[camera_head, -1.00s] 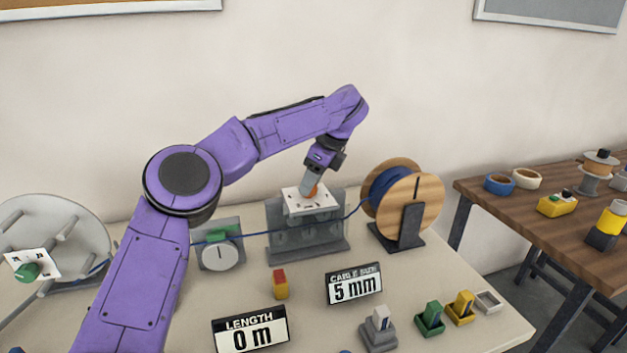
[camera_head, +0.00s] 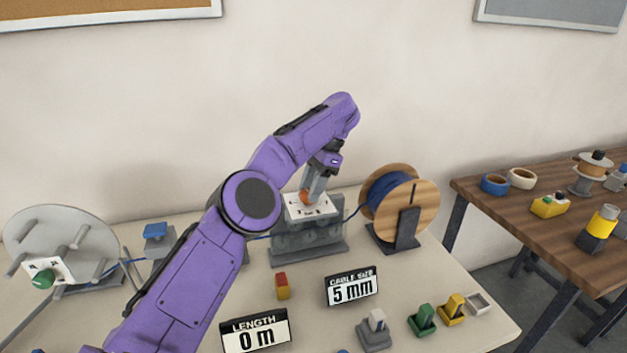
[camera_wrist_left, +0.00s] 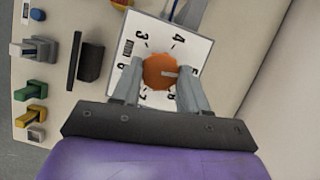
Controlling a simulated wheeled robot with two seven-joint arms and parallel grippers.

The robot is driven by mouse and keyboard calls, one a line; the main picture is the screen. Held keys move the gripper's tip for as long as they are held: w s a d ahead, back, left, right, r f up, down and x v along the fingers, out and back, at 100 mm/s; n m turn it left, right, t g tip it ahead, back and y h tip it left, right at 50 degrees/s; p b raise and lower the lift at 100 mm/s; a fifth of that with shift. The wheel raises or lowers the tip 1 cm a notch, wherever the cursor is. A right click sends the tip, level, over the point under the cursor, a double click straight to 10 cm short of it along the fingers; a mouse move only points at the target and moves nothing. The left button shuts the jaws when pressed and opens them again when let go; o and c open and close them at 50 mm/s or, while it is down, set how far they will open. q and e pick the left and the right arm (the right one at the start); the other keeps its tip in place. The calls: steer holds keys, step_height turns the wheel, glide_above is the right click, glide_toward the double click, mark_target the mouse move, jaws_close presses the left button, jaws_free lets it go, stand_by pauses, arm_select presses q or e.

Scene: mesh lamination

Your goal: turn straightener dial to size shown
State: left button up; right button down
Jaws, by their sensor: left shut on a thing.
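The straightener (camera_head: 290,241) is a grey box with a white dial plate (camera_head: 325,211) on top, at the back middle of the table. Its orange dial (camera_wrist_left: 158,72) shows in the left wrist view, with numbers around it and a pale pointer mark directed to the right of that picture, close to the 5. My left gripper (camera_head: 307,194) comes down from above and is shut on the dial, one finger at each side. The size sign (camera_head: 352,287) reads "CABLE SIZE 5 mm". My right gripper is not in view.
A wooden spool of blue cable (camera_head: 424,208) stands right of the straightener. A length sign (camera_head: 255,331) reads "0 m". A red and yellow block (camera_head: 282,287) and several small coloured blocks stand in front. A grey reel (camera_head: 40,226) stands at left.

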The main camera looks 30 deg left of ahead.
arm_select(q)
steer(key=shift+f+n+p, duration=0.15)
steer(key=shift+n+p, duration=0.2)
steer(key=shift+n, duration=0.05)
steer(key=shift+f, duration=0.1)
steer(key=o, duration=0.9)
steer(key=shift+o, duration=0.7)
steer(key=shift+s+a, duration=0.15)
steer(key=shift+r, duration=0.25)
